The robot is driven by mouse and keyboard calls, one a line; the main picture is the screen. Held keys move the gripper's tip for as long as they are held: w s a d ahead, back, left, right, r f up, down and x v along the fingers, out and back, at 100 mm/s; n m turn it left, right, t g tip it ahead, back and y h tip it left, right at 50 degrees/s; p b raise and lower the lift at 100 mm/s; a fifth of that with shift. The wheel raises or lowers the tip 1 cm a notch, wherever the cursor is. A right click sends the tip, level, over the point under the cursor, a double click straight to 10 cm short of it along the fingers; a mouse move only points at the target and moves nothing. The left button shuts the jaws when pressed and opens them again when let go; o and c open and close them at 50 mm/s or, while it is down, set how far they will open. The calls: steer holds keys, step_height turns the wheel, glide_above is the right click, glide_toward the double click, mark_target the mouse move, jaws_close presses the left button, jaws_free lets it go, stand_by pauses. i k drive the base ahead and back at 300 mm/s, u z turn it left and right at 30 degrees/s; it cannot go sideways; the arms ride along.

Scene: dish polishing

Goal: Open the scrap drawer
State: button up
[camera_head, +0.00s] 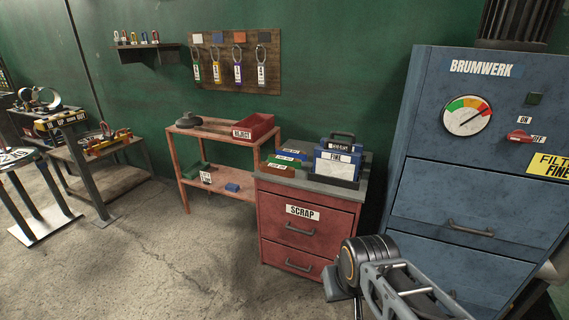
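The scrap drawer (303,228) is the upper drawer of a red cabinet, with a white SCRAP label and a dark bar handle (299,230). It looks shut. A second drawer (298,260) with its own handle is below it. My arm reaches in from the lower right, and its rounded dark end (366,257) is in front of the cabinet's lower right corner. The fingers of my gripper cannot be made out clearly, and I cannot tell whether they touch anything.
A blue FINE box (338,164) and small coloured boxes stand on the cabinet top. A blue BRUMWERK machine (478,157) stands close on the right. A shelf (187,180) with a red REJECT bin (253,127) is at left. The floor in front is clear.

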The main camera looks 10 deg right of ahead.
mark_target(314, 226)
steer(key=u, duration=0.6)
steer(key=i, duration=1.1)
steer(key=z, duration=0.6)
